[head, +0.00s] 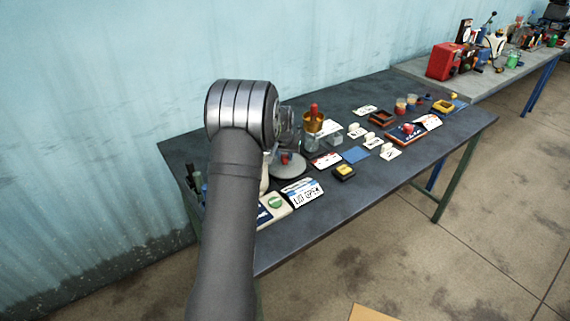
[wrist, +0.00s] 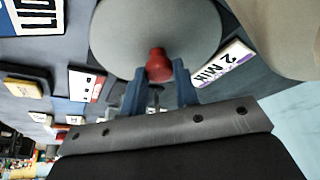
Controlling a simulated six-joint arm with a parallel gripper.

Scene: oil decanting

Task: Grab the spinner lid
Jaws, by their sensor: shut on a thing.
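The spinner lid (wrist: 155,25) is a round grey disc with a red knob at its middle, seen at the top of the wrist view. It also shows in the head view (head: 290,168), just right of my arm and partly hidden by it. My gripper (wrist: 158,78) has two blue fingers, one on each side of the red knob, and is shut on it. I cannot tell whether the lid rests on something or hangs clear.
A brass-coloured cup with a red top (head: 313,122) stands behind the lid. A panel with a green knob (head: 275,202), a yellow-and-black block (head: 344,172) and several cards lie on the dark table (head: 370,205). The table's front right is clear.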

